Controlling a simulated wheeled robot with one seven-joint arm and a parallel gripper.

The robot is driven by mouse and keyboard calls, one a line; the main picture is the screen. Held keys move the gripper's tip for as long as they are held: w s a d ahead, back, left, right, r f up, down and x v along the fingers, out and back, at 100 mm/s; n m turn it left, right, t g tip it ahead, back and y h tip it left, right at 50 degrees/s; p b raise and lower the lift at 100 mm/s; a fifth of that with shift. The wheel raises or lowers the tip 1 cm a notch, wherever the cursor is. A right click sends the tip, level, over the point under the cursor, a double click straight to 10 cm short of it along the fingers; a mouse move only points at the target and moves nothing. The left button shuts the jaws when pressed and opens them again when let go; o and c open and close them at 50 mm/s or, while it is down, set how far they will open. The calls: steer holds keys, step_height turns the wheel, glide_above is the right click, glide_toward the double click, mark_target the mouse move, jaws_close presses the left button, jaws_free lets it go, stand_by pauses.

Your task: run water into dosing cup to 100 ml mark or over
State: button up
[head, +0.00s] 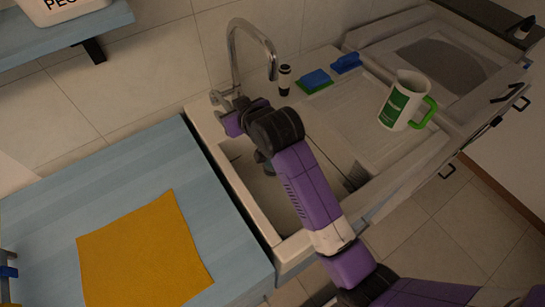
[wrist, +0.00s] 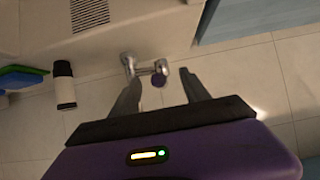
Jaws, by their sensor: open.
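A white cup with a green label and green handle (head: 403,101), which looks like the dosing cup, stands on the drainboard right of the sink basin. Its inside is too small to read a level. The chrome tap (head: 235,55) arches over the sink, and no water shows at its spout. My gripper (wrist: 160,77) is open and empty, pointing at the tap's base and lever (wrist: 145,67), which appear between and just beyond the fingertips. In the head view my gripper's purple body (head: 233,123) is beside the tap base; its fingertips are hard to make out.
A dark bottle with a white band (head: 284,80) and blue-green sponges (head: 314,80) stand behind the sink; the bottle also shows in the wrist view (wrist: 64,85). An orange cloth (head: 143,255) lies on the blue counter (head: 55,185). A shelf (head: 65,38) is at upper left.

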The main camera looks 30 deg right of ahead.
steer(key=p+v, duration=0.3)
steer(key=v, duration=0.2)
steer(key=shift+s+p, duration=0.1)
steer(key=shift+p, duration=0.2)
stand_by(0.4)
steer(key=shift+r, duration=0.3)
step_height(320, 180, up, 5)
steer(key=w+t, duration=0.1)
steer(key=t, duration=0.2)
steer(key=s+f+b, duration=0.1)
steer(key=s+f, duration=0.1)
steer(key=s, duration=1.8)
steer(key=s+f+b, duration=0.2)
steer(key=s, duration=1.9)
steer(key=shift+s+f, duration=0.35)
steer(key=shift+f, duration=0.05)
